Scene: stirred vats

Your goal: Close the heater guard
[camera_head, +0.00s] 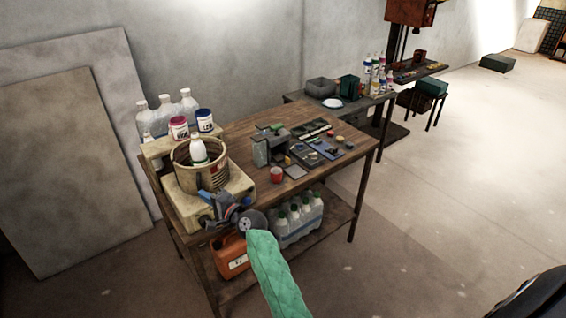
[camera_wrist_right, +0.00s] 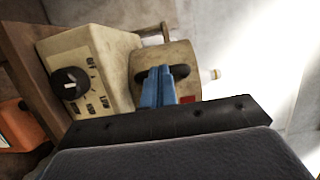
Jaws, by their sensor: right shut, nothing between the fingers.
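A cream heater unit (camera_head: 180,203) stands on the near left end of the wooden bench. A round beige vat (camera_head: 187,177) sits on it with a white bottle (camera_head: 198,150) upright inside. In the right wrist view the heater (camera_wrist_right: 85,65) shows a black knob, and the vat (camera_wrist_right: 183,59) shows a dark slot and a red label. My right gripper (camera_head: 223,207) is at the heater's front, its blue fingers (camera_wrist_right: 158,87) shut and empty, overlapping the vat near the slot. I cannot tell whether they touch it. I cannot make out a separate guard. My left gripper is not in view.
Two lidded jars (camera_head: 204,120) and clear bottles (camera_head: 188,103) stand behind the vat. A red mug (camera_head: 276,174) and trays (camera_head: 316,152) occupy the bench. An orange canister (camera_head: 229,257) and bottled water (camera_head: 298,219) are on the lower shelf.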

